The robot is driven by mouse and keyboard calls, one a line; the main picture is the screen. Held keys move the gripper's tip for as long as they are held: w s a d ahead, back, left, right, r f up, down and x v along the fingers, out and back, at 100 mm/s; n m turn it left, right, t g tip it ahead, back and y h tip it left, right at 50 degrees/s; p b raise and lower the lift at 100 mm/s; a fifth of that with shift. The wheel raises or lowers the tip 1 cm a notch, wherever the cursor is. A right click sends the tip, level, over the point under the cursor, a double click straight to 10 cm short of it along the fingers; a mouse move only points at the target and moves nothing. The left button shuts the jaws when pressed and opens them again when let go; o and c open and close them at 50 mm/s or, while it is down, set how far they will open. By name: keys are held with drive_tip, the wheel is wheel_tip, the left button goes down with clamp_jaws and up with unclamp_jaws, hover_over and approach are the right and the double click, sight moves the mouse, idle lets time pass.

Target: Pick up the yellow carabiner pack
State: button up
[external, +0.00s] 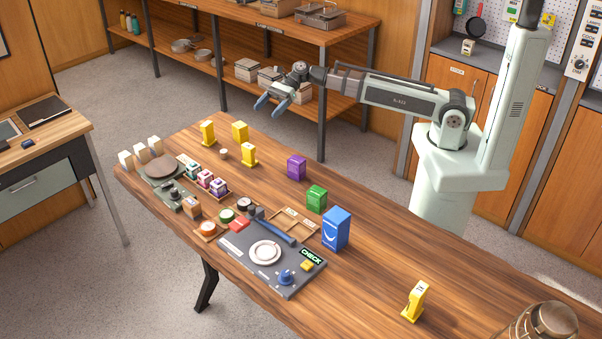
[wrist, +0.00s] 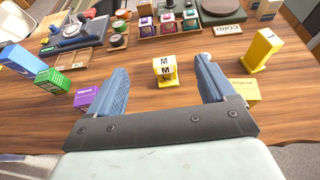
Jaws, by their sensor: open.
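The yellow box (external: 240,131), which appears to be the carabiner pack, stands upright on the table's far left part. In the wrist view the yellow box (wrist: 246,90) is at the right, partly hidden behind the right finger. Its label is too small to read. My gripper (external: 271,105) is open and empty, above and to the right of the box in the external view. In the wrist view the gripper (wrist: 162,78) has its fingers wide apart, with a yellow marker stand (wrist: 165,68) seen between them.
Yellow marker stands (external: 208,133) (external: 249,154) flank the box closely. A purple box (external: 296,167), green box (external: 316,199) and blue box (external: 336,229) stand to its right. Small packs and a grey board (external: 283,280) fill the near side.

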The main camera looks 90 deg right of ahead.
approach(246, 151)
drive_tip(key=x, duration=0.5)
drive_tip(key=shift+f, duration=0.2)
drive_tip(key=shift+r+x, duration=0.15)
drive_tip(key=shift+x, duration=1.1)
drive_tip(key=shift+r+x, duration=0.1)
drive_tip(key=shift+x, duration=1.2)
drive_tip(key=shift+c, duration=0.4)
drive_tip(key=c, duration=1)
